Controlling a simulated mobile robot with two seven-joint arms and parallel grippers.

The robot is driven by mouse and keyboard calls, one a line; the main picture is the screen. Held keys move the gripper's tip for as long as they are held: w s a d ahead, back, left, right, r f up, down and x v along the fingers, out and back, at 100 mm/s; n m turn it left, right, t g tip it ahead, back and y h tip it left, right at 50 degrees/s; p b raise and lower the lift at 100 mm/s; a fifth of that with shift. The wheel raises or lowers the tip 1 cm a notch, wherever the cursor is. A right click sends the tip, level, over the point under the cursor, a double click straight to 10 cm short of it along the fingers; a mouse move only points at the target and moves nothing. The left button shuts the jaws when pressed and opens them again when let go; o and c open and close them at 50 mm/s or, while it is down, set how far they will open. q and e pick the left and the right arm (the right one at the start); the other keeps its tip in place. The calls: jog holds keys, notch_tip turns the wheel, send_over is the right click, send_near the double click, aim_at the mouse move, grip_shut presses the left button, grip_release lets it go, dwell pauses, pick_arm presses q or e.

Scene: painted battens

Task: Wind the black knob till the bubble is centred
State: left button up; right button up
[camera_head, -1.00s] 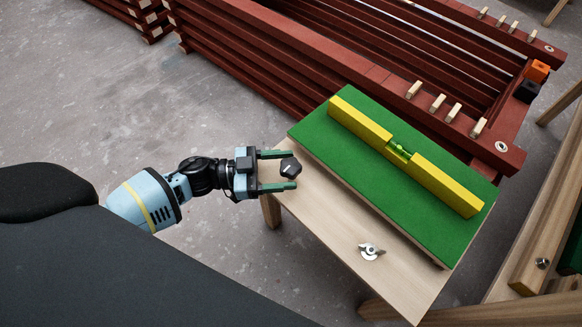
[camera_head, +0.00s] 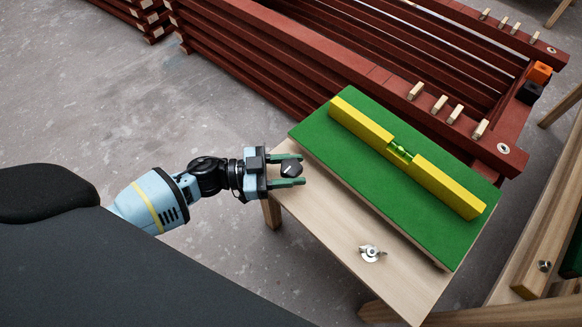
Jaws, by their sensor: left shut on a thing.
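The black knob (camera_head: 291,170) with a pale mark on top is at the left corner of the wooden table. My left gripper (camera_head: 288,170) comes in from the left and is shut on the knob, with a green finger on each side. A yellow spirit level (camera_head: 450,188) lies along the green board (camera_head: 365,165). Its green vial (camera_head: 400,151) is in the middle of the level; the bubble is too small to place exactly. My right gripper is not in view.
A silver wing nut (camera_head: 371,253) sits on the bare front part of the wooden table (camera_head: 335,230). Dark red battens (camera_head: 300,60) with light pegs stand behind. An orange block (camera_head: 538,72) and a black block (camera_head: 528,91) are at the back right.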

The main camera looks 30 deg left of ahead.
pick_arm(q)
jog(key=shift+s+r+n+t+y+p, duration=0.1)
jog(key=shift+r+n+t+y+p, duration=0.1)
jog(key=shift+n+t+y+p, duration=1.6)
jog(key=shift+f+n+t+y+p, duration=0.15)
jog(key=shift+n+t+y+p, duration=0.45)
jog(key=shift+n+t+y, duration=1.2)
jog(key=shift+t+y, duration=0.1)
jog(key=shift+y, duration=0.5)
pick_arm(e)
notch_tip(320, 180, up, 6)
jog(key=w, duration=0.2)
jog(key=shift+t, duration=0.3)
pick_arm(q)
jog(key=shift+f, duration=0.1)
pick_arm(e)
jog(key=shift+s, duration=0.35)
pick_arm(q)
jog(key=o, duration=1)
jog(key=shift+c, duration=0.2)
jog(key=shift+p, duration=0.3)
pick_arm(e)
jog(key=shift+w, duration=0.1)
